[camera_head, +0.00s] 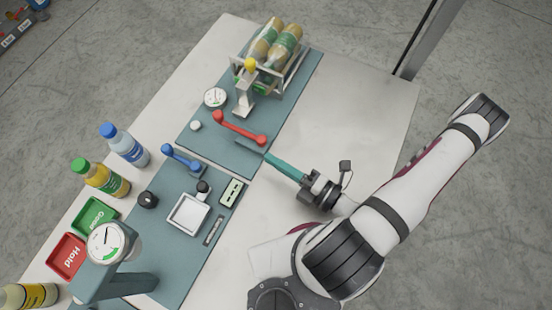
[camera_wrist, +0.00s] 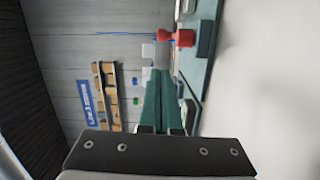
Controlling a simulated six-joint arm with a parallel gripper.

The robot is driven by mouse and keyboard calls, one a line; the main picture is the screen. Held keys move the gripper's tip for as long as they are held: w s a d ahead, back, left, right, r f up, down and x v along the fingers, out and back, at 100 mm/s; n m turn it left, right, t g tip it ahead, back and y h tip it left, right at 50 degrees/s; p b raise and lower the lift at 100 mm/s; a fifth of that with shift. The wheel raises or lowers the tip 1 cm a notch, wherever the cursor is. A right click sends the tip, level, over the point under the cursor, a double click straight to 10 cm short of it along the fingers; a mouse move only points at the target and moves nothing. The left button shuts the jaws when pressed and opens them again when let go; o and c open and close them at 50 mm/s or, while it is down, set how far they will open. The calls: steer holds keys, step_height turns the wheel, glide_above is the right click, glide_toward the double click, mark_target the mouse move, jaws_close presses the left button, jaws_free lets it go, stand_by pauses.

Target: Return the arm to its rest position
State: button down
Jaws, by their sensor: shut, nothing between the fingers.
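My gripper (camera_head: 267,155) has long teal fingers. In the head view it is stretched over the right side of the teal panel, its tip close to the red lever handle (camera_head: 240,128). In the wrist view the teal fingers of my gripper (camera_wrist: 161,75) lie together with nothing between them. The red handle (camera_wrist: 177,38) shows just beyond the fingertips in the wrist view. I cannot tell whether the tips touch it. My arm reaches in from the right of the head view.
A blue lever (camera_head: 181,158), a white square tray (camera_head: 188,211) and a gauge (camera_head: 107,243) stand on the panel. Bottles (camera_head: 100,178) stand along the left edge, beside green and red bins (camera_head: 66,256). A rack (camera_head: 298,68) holds bottles at the back. The table's right side (camera_head: 360,120) is clear.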

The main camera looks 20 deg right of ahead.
stand_by(0.4)
steer(key=s+a+r+n+g+y, duration=0.1)
steer(key=s+a+r+n+g, duration=0.1)
steer(key=r+n+g, duration=0.45)
steer(key=s+a+r+n+g, duration=0.15)
steer(key=n+g, duration=0.25)
steer(key=n, duration=0.6)
steer(key=s+a+r+n+g+y, duration=0.1)
steer(key=s+a+r+n+g, duration=0.15)
steer(key=n+g, duration=0.5)
steer(key=s+d+r+n+t+h, duration=0.1)
steer(key=s+d+r+n+h, duration=0.1)
steer(key=n+h, duration=0.3)
steer(key=s+d+r+n+t+h, duration=0.2)
steer(key=r+n+h, duration=0.3)
steer(key=n, duration=0.7)
steer(key=shift+n+t+h, duration=0.3)
steer(key=shift+n+h, duration=0.1)
steer(key=shift+h, duration=0.1)
